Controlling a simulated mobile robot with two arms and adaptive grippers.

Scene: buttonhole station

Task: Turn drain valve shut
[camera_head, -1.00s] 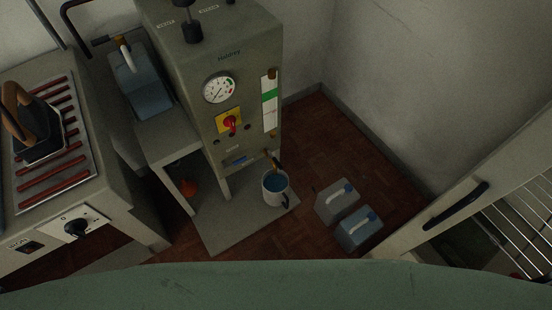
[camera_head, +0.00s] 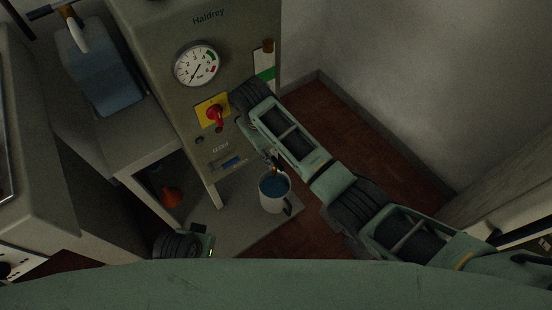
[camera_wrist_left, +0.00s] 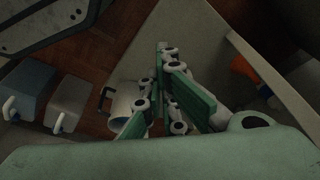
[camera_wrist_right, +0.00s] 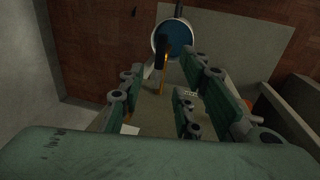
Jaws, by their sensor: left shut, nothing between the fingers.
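The drain valve, a small brass tap (camera_wrist_right: 165,57) with a dark handle, shows in the right wrist view, low on the boiler front. In the head view its brass (camera_head: 275,168) is partly hidden by my right arm. My right gripper (camera_wrist_right: 158,90) is open around the dark handle's side of the valve; I cannot tell if it touches. A white mug (camera_head: 273,194) with blue liquid stands under the spout; it also shows in the right wrist view (camera_wrist_right: 173,38). My left gripper (camera_wrist_left: 158,105) is shut and empty, above the floor plate near the mug.
The grey boiler (camera_head: 150,55) carries a gauge (camera_head: 197,64) and a red switch (camera_head: 214,115) on a yellow plate. An orange object (camera_head: 172,196) is under the side shelf. The wall is at right.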

